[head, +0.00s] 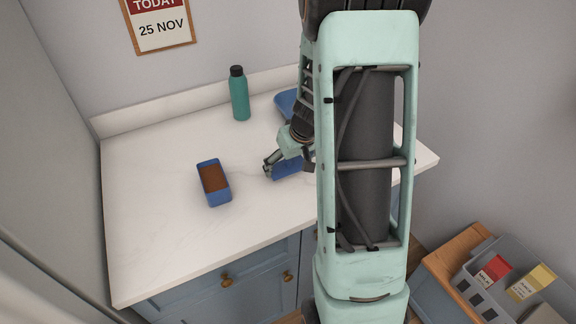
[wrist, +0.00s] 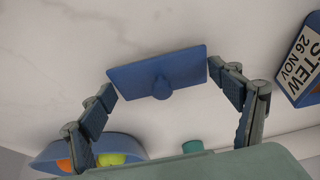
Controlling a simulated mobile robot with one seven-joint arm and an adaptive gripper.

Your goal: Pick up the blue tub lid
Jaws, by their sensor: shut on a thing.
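The blue tub lid (wrist: 150,76) is a flat blue rectangle with a round knob on its face. My gripper (wrist: 162,82) is shut on it, with one fingertip at each short edge in the wrist view. In the head view the lid (head: 288,168) is by my gripper (head: 272,167), over the worktop right of the tub, partly hidden by my arm. I cannot tell whether it touches the worktop. The open blue tub (head: 214,190) holds something brown. In the wrist view the tub (wrist: 293,83) is at the right edge, with a label reading "STEW 26 NOV".
A teal bottle (head: 239,97) stands at the back of the white worktop (head: 150,220). A blue bowl (head: 284,103) is partly behind my arm; the wrist view shows orange and yellow-green round things in it. A grey crate (head: 500,295) with cards stands lower right. The worktop's left is clear.

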